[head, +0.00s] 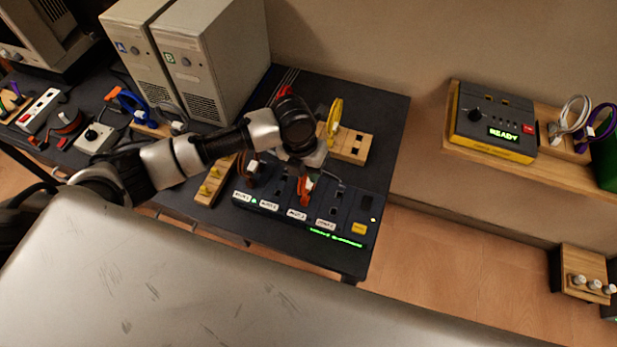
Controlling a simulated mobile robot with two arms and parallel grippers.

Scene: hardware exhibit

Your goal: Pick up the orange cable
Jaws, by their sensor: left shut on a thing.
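My left arm reaches in from the left over the dark table. Its gripper (310,166) points down above the black panel (345,212) with white labels. The orange cable (305,187) shows just under the gripper, and the gripper is shut on it. The cable's lower part is close to the panel's sockets; I cannot tell whether it touches them. The wrist hides the upper part of the gripper and some of the cable. My right gripper is not in view.
A yellow cable (334,118) stands on a wooden block (352,146) behind the panel. A wooden strip with yellow pegs (213,182) lies left of it. Two beige computer towers (215,60) stand behind the arm. A box reading READY (492,120) sits on a right-hand shelf.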

